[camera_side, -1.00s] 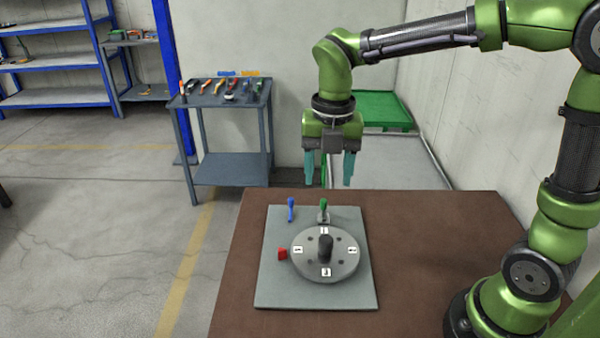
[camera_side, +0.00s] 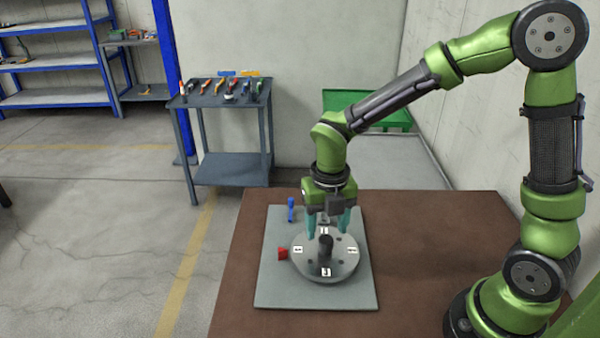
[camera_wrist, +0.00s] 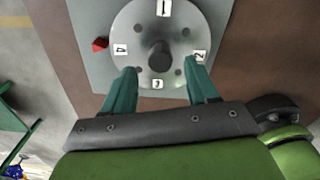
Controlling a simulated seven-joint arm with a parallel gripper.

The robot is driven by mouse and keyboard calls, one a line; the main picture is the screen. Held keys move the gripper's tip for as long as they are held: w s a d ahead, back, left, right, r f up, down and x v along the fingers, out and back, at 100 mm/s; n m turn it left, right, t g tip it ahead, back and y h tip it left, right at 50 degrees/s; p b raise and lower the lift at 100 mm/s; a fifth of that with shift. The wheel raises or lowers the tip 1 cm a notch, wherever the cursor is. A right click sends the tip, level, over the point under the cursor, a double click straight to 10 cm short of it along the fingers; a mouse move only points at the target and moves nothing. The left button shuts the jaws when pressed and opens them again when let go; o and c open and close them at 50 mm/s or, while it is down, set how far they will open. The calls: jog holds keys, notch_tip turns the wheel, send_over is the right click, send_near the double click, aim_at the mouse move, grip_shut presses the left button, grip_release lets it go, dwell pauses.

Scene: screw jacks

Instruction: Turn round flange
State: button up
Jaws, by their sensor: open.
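The round grey flange (camera_side: 344,265) lies flat on a grey plate, with a dark knob (camera_side: 325,247) upright at its centre. White number labels and small holes are spaced around its face. My gripper (camera_side: 326,234) points down just behind the knob, low over the flange's far part. Its two teal fingers are spread wide and hold nothing. In the wrist view the fingertips of my gripper (camera_wrist: 164,80) reach over the flange's near edge, with the knob (camera_wrist: 159,54) beyond them and apart. I cannot tell whether the fingertips touch the flange.
The grey plate (camera_side: 280,292) sits on a brown table (camera_side: 440,270). A red pointer block (camera_side: 282,253) stands left of the flange. A blue peg (camera_side: 291,209) stands at the plate's back left. The green peg area is hidden behind my gripper.

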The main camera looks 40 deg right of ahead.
aim_at(326, 238)
jog(key=shift+f, duration=1.85)
grip_shut()
